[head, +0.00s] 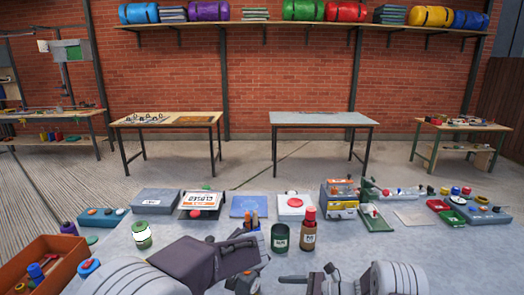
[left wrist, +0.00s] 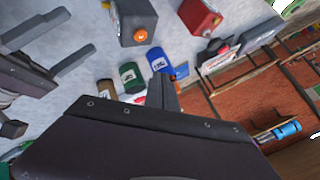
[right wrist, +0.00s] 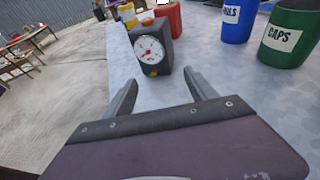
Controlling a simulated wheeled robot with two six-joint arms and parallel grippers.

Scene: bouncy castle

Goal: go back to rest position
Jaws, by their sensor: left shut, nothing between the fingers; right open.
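My left gripper (head: 258,236) reaches over the grey table in the head view, beside a dark green container (head: 280,238). Its fingers are together in the left wrist view (left wrist: 168,95), with nothing visible held. My right gripper (head: 328,272) is low at the front of the table, right of the left one. In the right wrist view its fingers (right wrist: 160,95) are apart and empty, with a dark box with a round dial (right wrist: 151,48) beyond them. Part of the left fingers is hidden by its own body in the left wrist view.
The grey table (head: 400,255) carries a brown bottle (head: 309,232), a green-and-white jar (head: 142,235), an orange tray (head: 45,265) and several boxes. A blue bin (right wrist: 238,20) and a green CAPS bin (right wrist: 288,35) show in the right wrist view. The table's right front is fairly clear.

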